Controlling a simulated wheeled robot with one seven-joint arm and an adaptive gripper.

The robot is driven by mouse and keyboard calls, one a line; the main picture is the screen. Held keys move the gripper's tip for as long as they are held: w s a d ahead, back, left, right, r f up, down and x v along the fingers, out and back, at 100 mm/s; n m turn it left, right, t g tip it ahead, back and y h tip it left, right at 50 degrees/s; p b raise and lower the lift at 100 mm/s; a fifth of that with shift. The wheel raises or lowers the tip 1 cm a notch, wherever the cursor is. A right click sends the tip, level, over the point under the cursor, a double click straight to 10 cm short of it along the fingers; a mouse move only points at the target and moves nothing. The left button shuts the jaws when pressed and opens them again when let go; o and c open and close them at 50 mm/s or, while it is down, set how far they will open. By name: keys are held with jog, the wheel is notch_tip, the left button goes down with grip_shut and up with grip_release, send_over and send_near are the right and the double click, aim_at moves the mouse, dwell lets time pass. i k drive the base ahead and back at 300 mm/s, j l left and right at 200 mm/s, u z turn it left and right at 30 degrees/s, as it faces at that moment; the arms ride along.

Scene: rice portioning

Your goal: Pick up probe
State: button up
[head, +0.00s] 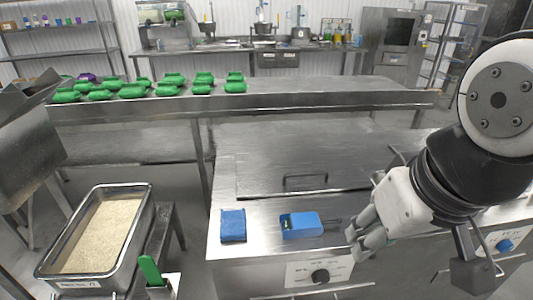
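A blue device (303,225), which looks like the probe, lies on the steel counter (262,258) right of centre in the head view. A green-and-dark patch shows at its left end and thin dark parts stick out at its right end. My gripper (360,236) is just to the right of these thin parts, near the counter's front edge. Its grey fingers point down and left. A gap seems to lie between the fingers and the blue device. The view does not clearly show how far apart the fingertips are.
A blue folded cloth (233,225) lies left of the device. A steel pan of rice (138,222) and a green handle (150,270) are at lower left. Green packages (132,91) line the shelf behind.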

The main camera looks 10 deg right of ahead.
aim_at(294, 225)
jog(key=z, duration=4.85)
jog(key=k+l, duration=0.55)
jog(key=k+l+u, duration=0.1)
jog(key=u, duration=3.5)
jog(key=j, duration=0.15)
